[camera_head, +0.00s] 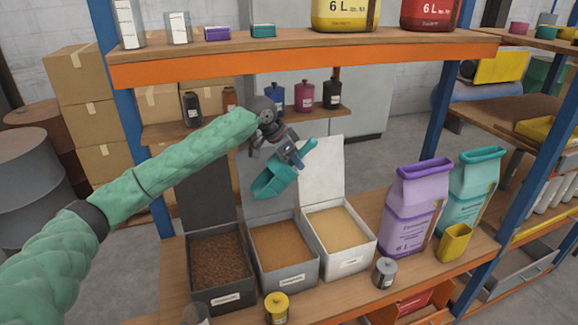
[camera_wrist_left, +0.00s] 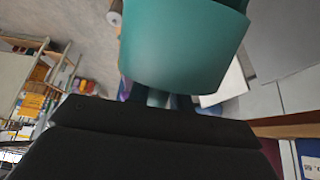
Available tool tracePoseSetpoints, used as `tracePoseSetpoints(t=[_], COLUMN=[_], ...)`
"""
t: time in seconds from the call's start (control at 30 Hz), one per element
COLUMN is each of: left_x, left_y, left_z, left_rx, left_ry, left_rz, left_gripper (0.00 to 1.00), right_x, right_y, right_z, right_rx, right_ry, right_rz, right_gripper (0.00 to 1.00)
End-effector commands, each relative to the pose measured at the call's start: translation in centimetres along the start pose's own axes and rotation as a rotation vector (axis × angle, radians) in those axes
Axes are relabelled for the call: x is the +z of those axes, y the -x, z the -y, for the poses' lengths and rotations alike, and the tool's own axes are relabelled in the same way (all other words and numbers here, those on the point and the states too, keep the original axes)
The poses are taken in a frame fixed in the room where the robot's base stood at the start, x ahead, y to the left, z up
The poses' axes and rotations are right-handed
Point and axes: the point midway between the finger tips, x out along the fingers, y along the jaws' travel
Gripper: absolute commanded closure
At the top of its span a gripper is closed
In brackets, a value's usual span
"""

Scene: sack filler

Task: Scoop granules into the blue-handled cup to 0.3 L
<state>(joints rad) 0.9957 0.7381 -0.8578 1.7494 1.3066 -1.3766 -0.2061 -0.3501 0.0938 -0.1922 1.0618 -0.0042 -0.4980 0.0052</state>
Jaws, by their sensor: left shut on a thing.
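My left gripper (camera_head: 291,155) is shut on a teal scoop (camera_head: 271,184), held tilted in the air above the bins. The scoop also fills the upper middle of the left wrist view (camera_wrist_left: 183,50); its contents cannot be seen. Below stand three open bins of granules: a dark bin with dark brown granules (camera_head: 218,258), a grey bin with orange-brown granules (camera_head: 281,247) and a white bin with tan granules (camera_head: 338,228). I cannot make out a blue-handled cup in either view. My right gripper is not in view.
A purple sack (camera_head: 412,213) and a teal sack (camera_head: 470,200) stand right of the bins. A yellow scoop (camera_head: 455,243), a grey canister (camera_head: 385,273) and a yellow canister (camera_head: 277,307) stand near the front. The orange-edged upper shelf (camera_head: 300,61) hangs above my gripper.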

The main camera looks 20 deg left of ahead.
Motion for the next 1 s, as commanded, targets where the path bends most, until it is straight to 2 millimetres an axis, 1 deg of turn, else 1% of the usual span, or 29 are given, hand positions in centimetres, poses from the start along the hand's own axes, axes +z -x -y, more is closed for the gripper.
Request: tracePoseSetpoints(t=[0.07,0.17,0.3,0.37,0.57,0.8,1.0], left_x=[-0.5,-0.6,0.6,1.2,3.9,8.1,10.7], left_y=[-0.1,-0.9,-2.6,-3.2,-5.2,-7.6,-8.4], left_z=[-0.5,-1.5,-3.2,-3.7,-5.3,-7.1,-8.0], left_rx=[0.010,0.032,0.101,0.129,0.227,0.340,0.408], left_ry=[-0.022,-0.062,-0.198,-0.262,-0.510,-0.869,-1.180], left_rz=[0.033,0.087,0.170,0.195,0.270,0.343,0.386], left_gripper=[1.00,1.00,1.00,1.00,1.00,1.00,1.00], right_x=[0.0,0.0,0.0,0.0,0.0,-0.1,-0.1], right_y=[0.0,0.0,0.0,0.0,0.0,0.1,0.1], right_z=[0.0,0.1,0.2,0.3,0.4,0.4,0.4], right_rx=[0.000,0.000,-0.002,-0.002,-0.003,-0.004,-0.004], right_ry=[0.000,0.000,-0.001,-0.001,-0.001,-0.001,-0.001], right_rz=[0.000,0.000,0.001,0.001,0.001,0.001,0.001], right_gripper=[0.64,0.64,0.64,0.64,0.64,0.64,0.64])
